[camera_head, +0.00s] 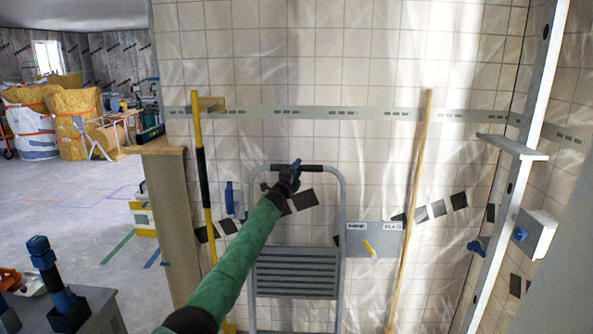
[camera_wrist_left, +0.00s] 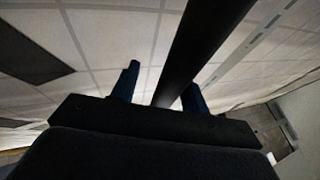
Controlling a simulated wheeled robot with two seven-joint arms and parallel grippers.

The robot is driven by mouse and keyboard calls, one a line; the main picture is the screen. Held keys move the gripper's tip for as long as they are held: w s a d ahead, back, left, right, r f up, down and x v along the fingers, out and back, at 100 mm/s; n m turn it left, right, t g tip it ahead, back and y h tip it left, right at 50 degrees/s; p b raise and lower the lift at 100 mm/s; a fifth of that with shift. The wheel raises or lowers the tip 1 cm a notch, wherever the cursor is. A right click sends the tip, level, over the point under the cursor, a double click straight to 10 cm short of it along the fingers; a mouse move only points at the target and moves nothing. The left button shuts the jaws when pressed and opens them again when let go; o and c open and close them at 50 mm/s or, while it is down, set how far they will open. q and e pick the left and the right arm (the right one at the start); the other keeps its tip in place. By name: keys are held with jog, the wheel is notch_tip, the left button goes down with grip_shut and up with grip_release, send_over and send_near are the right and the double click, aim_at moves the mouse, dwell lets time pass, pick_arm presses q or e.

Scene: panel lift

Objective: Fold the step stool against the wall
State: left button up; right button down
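The grey step stool (camera_head: 343,222) stands upright in front of the tiled wall, with a rounded top frame and a slatted step (camera_head: 296,272). A black grip (camera_head: 313,168) covers its top rail. My left gripper (camera_head: 293,168), on the green-sleeved arm, is at this top rail and hides part of it. In the left wrist view the two blue fingers (camera_wrist_left: 161,92) stand apart with the dark bar (camera_wrist_left: 190,55) between them. A gap shows beside the left finger, so the gripper looks open around the bar.
A yellow-and-black pole (camera_head: 203,190) leans left of the stool and a wooden pole (camera_head: 411,200) leans right of it. A grey metal upright (camera_head: 514,180) stands farther right. A grey cart (camera_head: 103,310) is at lower left. Open floor (camera_head: 75,200) lies at left.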

pick_arm(q)
jog(key=shift+r, duration=0.35)
jog(key=shift+s+a+f, duration=0.25)
jog(key=shift+s, duration=0.15)
jog(key=v, duration=0.6)
jog(key=shift+s+f, duration=0.2)
jog(key=shift+s, duration=0.15)
pick_arm(e)
jog(key=shift+w+f, duration=0.15)
jog(key=shift+f, duration=0.3)
pick_arm(q)
jog(key=shift+a, duration=0.1)
